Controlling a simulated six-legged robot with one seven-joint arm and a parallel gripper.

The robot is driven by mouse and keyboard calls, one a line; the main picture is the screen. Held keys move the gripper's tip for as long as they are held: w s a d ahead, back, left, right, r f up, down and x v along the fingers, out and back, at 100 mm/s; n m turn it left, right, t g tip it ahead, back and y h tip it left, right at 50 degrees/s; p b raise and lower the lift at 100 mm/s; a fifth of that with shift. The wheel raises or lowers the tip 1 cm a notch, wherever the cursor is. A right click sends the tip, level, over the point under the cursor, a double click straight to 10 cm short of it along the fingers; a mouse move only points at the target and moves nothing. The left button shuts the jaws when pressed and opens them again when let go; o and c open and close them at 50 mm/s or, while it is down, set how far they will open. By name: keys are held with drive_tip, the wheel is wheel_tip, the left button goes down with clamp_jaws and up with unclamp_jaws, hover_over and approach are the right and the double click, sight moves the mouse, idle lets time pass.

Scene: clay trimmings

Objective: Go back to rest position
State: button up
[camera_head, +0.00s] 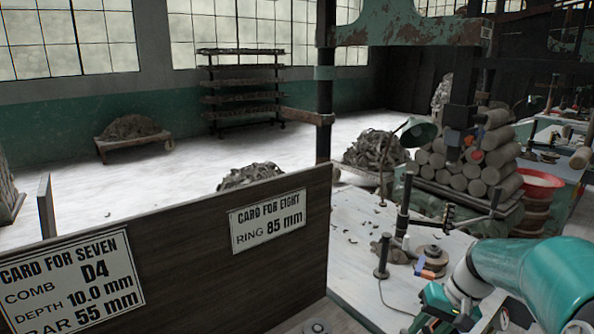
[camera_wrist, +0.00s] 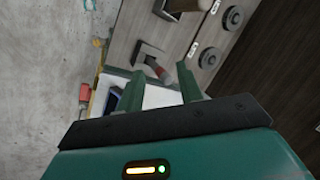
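My gripper (camera_wrist: 160,84) shows in the wrist view as two green fingers standing apart. It is open, with a gap between the fingertips and nothing clasped. A pale surface shows beyond the gap, and a small tool with a reddish end (camera_wrist: 157,70) lies past the fingertips, apart from them. In the head view my teal arm reaches in from the lower right, with its green and black end low by the bench edge; the fingertips cannot be made out there.
A dark wooden board with cards for seven (camera_head: 75,285) and eight (camera_head: 267,222) stands at front left. The pale workbench (camera_head: 360,255) holds a post stand (camera_head: 382,258) and a round wheel-like piece (camera_head: 432,256). Stacked clay rolls (camera_head: 470,165) rise behind. Grey floor (camera_wrist: 45,60) shows at the wrist view's left.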

drive_tip(key=s+a+r+t+h, duration=0.1)
drive_tip(key=s+a+r, duration=0.2)
drive_tip(key=s+a, duration=0.1)
drive_tip(key=s+a+r+n+t+h, duration=0.1)
drive_tip(key=s+a+r+t+h, duration=0.1)
drive_tip(key=s, duration=0.5)
drive_tip(key=s+a+r+n+t+h, duration=0.1)
drive_tip(key=s+a+r, duration=0.3)
drive_tip(key=s+a, duration=0.2)
drive_tip(key=shift+t, duration=0.4)
